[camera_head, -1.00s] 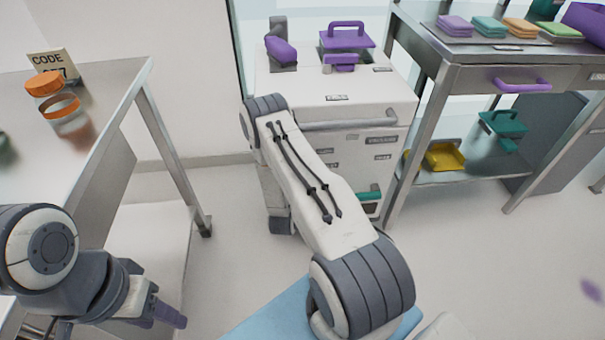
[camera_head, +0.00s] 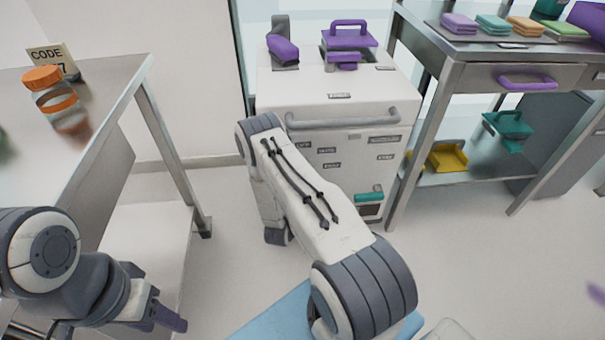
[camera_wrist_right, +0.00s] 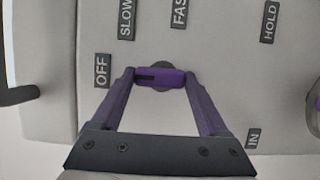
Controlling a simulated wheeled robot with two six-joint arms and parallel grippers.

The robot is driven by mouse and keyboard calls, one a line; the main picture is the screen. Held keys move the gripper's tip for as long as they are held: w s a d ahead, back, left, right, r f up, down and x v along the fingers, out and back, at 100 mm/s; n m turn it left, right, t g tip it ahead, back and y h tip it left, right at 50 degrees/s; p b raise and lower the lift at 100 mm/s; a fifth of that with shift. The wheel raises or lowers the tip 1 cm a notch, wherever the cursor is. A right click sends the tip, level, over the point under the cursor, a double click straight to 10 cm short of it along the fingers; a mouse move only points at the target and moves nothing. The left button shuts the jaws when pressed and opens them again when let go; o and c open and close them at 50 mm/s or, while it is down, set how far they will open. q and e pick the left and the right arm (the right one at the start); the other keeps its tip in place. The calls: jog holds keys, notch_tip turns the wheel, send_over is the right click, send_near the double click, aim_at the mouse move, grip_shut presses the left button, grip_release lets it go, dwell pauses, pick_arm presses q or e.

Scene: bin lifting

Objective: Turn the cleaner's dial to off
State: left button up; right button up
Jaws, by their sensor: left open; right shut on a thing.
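The white cleaner (camera_head: 330,90) stands at the back centre in the head view. Its front bears several dark labels. In the right wrist view the front panel shows OFF (camera_wrist_right: 102,70), SLOW (camera_wrist_right: 126,19), FAST, HOLD and IN labels. The purple dial (camera_wrist_right: 160,78) sits between the purple fingertips of my right gripper (camera_wrist_right: 158,80), which is shut on it. A black mark is at the dial's left end, on the side of the OFF label. In the head view my right arm hides the dial and right gripper. My left gripper (camera_head: 165,317) is open and empty, low at the left.
A metal table (camera_head: 100,100) at left holds an orange-lidded jar (camera_head: 50,90) and a CODE sign (camera_head: 50,60). A metal shelf unit (camera_head: 445,75) with folded cloths stands right of the cleaner. A grey bar handle (camera_head: 340,120) crosses the cleaner's front.

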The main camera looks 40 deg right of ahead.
dwell(0.3)
jog(key=o, duration=1.2)
jog(key=shift+o, duration=0.2)
jog(key=shift+a, duration=0.1)
jog(key=p+v, duration=0.1)
jog(key=v, duration=0.9)
jog(key=shift+s+p, duration=0.15)
jog(key=shift+p, duration=0.15)
jog(key=shift+a, duration=0.1)
